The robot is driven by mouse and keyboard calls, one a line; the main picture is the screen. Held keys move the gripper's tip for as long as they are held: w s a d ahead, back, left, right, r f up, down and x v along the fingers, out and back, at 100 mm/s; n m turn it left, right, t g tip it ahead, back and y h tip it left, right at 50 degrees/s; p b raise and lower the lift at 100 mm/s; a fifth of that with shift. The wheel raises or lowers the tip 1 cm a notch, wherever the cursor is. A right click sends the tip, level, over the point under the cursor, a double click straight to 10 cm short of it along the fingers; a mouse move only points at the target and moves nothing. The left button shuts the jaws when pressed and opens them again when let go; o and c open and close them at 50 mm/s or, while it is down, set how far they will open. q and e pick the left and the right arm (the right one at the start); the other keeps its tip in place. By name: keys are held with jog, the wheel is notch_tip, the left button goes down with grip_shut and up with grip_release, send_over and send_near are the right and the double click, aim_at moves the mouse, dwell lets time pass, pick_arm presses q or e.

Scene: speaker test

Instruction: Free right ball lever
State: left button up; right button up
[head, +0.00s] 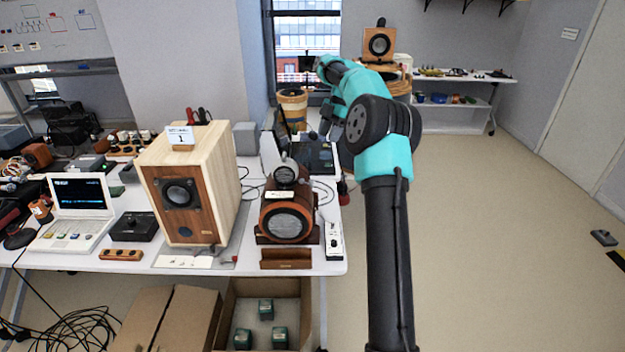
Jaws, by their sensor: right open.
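My right arm reaches in from the bottom right, and my right gripper (322,128) is small and far off at the back right of the bench, partly hidden by my own arm. It is open, with nothing seen between its fingers. A dark flat device (318,158) lies below it. A small dark ball-like knob (312,135) shows close beside the gripper; I cannot tell whether it is the right ball lever or whether they touch. My left gripper is out of view.
A wooden speaker (178,190) and a round brown speaker (286,215) stand on the white bench (110,262). A laptop (78,195) is at left. Open floor (490,240) lies right. Another speaker (379,42) stands at the back.

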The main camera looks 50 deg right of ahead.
aim_at(312, 180)
jog(key=x, duration=1.6)
jog(key=shift+a+f, duration=0.15)
jog(key=shift+f, duration=0.15)
jog(key=shift+c, duration=0.3)
grip_shut()
